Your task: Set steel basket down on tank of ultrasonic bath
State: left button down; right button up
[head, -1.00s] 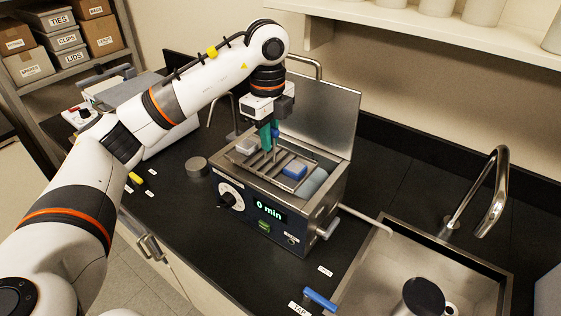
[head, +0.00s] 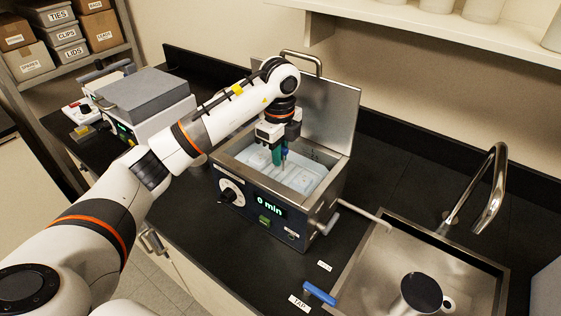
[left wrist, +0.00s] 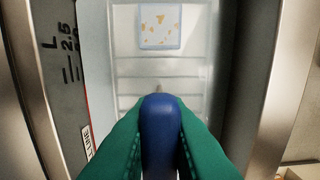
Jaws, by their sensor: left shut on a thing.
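The ultrasonic bath (head: 262,207) stands on the black counter with its lid (head: 325,108) raised and its display reading 0 min. My left gripper (head: 280,160) reaches down into the open tank (head: 322,186). Its green fingers (left wrist: 159,140) are shut on the blue grip (left wrist: 160,122) of the steel basket. The basket is inside the tank, low between its walls, and looks pale and faint. The left wrist view shows its bars (left wrist: 125,87) and a pale block with yellow flecks (left wrist: 160,27). Whether the basket touches the tank floor cannot be told. My right gripper is out of view.
A sink (head: 452,262) with a tall faucet (head: 490,195) lies to the right. A blue-handled drain tap (head: 319,293) is near the front of the counter. A grey-topped instrument (head: 145,95) stands on the left. A shelf (head: 400,32) overhangs the back.

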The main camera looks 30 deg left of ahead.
aim_at(280, 173)
pick_arm(q)
notch_tip(280, 173, down, 3)
jog(key=shift+r+p, duration=0.1)
jog(key=shift+p, duration=0.3)
jog(key=shift+w+p, duration=0.15)
jog(key=shift+p, duration=0.2)
jog(key=shift+f, duration=0.3)
jog(key=shift+f, duration=0.1)
jog(key=shift+f, duration=0.15)
jog(key=c, duration=1.4)
grip_release()
